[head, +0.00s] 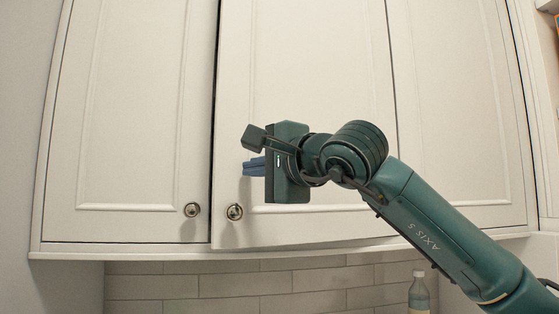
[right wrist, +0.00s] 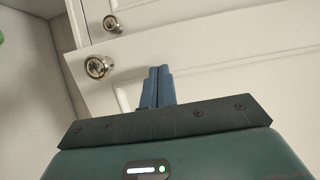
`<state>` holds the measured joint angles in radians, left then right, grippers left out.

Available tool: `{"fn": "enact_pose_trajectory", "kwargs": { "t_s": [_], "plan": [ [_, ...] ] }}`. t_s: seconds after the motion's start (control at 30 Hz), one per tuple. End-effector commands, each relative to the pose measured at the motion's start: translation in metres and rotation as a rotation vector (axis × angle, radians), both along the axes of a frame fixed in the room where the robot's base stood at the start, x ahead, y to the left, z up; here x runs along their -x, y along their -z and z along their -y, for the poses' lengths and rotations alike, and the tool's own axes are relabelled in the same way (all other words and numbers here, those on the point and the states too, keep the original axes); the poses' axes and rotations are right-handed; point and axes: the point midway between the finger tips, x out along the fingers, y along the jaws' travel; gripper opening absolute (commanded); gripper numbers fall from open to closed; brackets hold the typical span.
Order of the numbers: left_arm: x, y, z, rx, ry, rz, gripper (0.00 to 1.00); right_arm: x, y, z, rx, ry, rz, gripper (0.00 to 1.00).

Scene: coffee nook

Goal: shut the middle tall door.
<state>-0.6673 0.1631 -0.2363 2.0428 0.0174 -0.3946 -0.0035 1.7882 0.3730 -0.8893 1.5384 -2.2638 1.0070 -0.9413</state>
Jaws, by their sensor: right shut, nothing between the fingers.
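The middle tall door (head: 310,80) is white with a raised panel and stands a little ajar. Its free left edge is forward of the left door, with a dark gap between them, and its bottom edge slants. Its round metal knob (head: 234,211) is at the lower left; the knob also shows in the right wrist view (right wrist: 97,67). My right gripper (head: 246,167) is shut and empty, its blue fingers in front of the door just above and right of the knob. In the right wrist view its fingertips (right wrist: 158,70) are at the door face; I cannot tell whether they touch.
The left door (head: 140,90) looks closed, with its own knob (head: 192,209). The right door (head: 460,90) also looks closed. A bottle (head: 419,295) stands below the cabinet at the right, before the tiled wall (head: 230,285).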

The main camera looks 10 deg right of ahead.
Motion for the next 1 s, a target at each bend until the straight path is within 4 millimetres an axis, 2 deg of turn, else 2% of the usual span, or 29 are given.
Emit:
{"fn": "enact_pose_trajectory", "kwargs": {
  "t_s": [0.2, 0.4, 0.6, 1.0],
  "plan": [
    [0.000, -0.006, -0.001, 0.001, -0.008, -0.004, 0.62, -0.043, -0.002, -0.014, 0.001, 0.139, -0.001, 0.00],
    [0.000, -0.005, -0.003, -0.001, -0.017, -0.011, 0.62, -0.068, -0.001, -0.019, -0.001, 0.214, -0.002, 0.00],
    [0.000, -0.003, -0.004, -0.003, -0.022, -0.019, 0.62, -0.080, -0.001, -0.019, -0.002, 0.248, -0.001, 0.00],
    [0.000, -0.004, -0.003, -0.002, -0.021, -0.018, 0.62, -0.083, -0.001, -0.017, -0.003, 0.256, 0.003, 0.00]
  ]
}}
